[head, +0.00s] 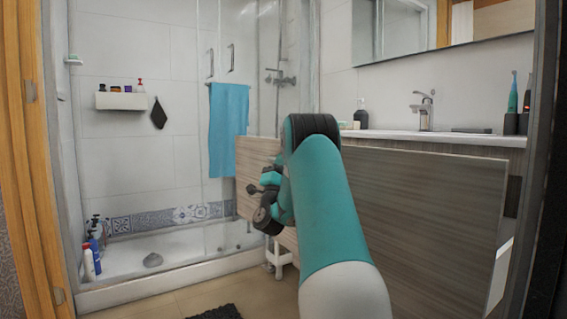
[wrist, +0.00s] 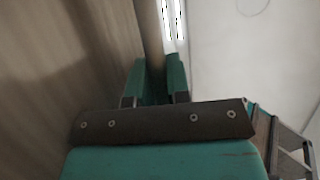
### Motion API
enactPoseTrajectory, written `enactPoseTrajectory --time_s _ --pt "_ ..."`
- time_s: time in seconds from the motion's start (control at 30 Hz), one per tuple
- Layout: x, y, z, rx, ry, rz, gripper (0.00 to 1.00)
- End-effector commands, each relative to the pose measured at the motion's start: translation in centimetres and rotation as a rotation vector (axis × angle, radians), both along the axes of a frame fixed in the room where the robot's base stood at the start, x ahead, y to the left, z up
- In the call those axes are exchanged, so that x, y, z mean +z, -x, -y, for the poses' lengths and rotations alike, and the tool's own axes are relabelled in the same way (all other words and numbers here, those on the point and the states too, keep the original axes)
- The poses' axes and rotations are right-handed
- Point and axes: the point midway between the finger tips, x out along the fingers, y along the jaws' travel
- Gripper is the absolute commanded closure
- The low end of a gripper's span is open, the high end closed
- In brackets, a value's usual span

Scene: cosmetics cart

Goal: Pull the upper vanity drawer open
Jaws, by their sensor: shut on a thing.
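The upper vanity drawer's wood-grain front (head: 420,215) spans the middle and right of the head view. It stands out from the vanity, with a gap and a pale side (head: 500,272) showing at its right end. In the wrist view, my gripper (wrist: 157,70) has one finger on each side of a thin panel edge, shut on the drawer front. The wood face (wrist: 60,60) lies to the left of the fingers there and a pale surface to the right. In the head view my arm covers part of the front and hides the fingertips.
The white countertop (head: 450,138) with a faucet (head: 424,108) and a soap bottle (head: 361,114) is behind the drawer front. A glass shower with a blue towel (head: 228,130) is at the left. A dark mat (head: 215,312) lies on the floor at the front.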

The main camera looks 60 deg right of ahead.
Motion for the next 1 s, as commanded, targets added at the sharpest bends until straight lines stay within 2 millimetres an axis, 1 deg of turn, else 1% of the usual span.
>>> enactPoseTrajectory --time_s 0.1,0.13,0.17,0.43,0.57,0.67,1.0 --pt "0.1 0.0 0.0 -0.003 0.003 0.002 1.0" --pt "0.1 0.0 0.0 -0.003 0.003 0.002 0.79" --pt "0.1 0.0 0.0 -0.003 0.003 0.002 0.73" --pt "0.0 0.0 -0.1 0.001 0.001 0.001 0.73" --pt "-0.6 0.0 -0.3 0.001 0.001 0.001 0.73" --pt "-1.5 0.1 -0.8 0.002 0.001 0.001 0.73" --pt "-5.1 0.5 -3.5 0.001 0.002 0.002 0.73"
